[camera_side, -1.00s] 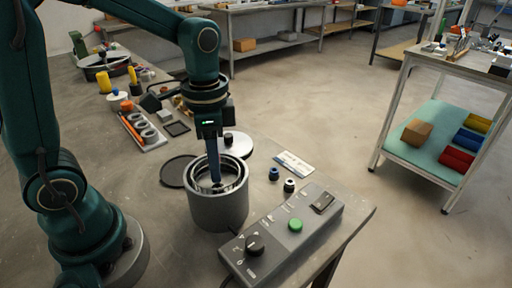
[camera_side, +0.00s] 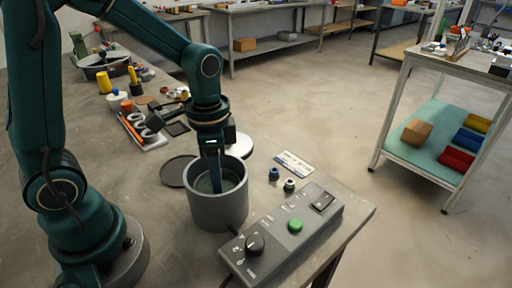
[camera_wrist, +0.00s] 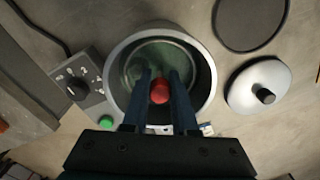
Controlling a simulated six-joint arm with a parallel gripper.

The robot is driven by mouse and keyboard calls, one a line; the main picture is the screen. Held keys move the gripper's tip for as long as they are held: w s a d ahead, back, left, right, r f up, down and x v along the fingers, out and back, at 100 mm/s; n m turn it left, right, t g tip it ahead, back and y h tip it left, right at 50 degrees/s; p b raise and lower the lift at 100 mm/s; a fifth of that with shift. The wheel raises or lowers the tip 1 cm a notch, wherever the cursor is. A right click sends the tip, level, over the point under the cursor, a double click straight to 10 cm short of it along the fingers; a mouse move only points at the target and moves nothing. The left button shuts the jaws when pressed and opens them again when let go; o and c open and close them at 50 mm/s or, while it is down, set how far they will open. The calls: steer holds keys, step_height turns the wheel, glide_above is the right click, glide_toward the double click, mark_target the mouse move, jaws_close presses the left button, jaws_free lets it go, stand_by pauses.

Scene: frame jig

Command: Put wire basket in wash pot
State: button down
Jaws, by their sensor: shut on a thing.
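The wash pot (camera_side: 218,211) is a grey open cylinder standing on the bench beside the control box. The wrist view looks down into the wash pot (camera_wrist: 116,88), which holds greenish liquid. My gripper (camera_side: 217,188) reaches down inside the pot. In the wrist view my gripper (camera_wrist: 160,88) is shut on the red knob of the wire basket (camera_wrist: 160,92). The basket's body is down in the pot, mostly hidden by the fingers, the wall and the liquid. I cannot tell whether it touches the bottom.
A control box (camera_side: 282,232) with a black dial and green button stands right of the pot. A dark round disc (camera_side: 177,171) lies behind left, and a pale lid with a black knob (camera_wrist: 258,86) lies behind. Small bottles (camera_side: 289,185) and a label card (camera_side: 294,164) lie to the right.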

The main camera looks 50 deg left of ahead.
steer(key=shift+f, duration=1)
steer(key=c, duration=0.6)
jaws_free()
steer(key=c, duration=0.3)
steer(key=shift+r, duration=0.75)
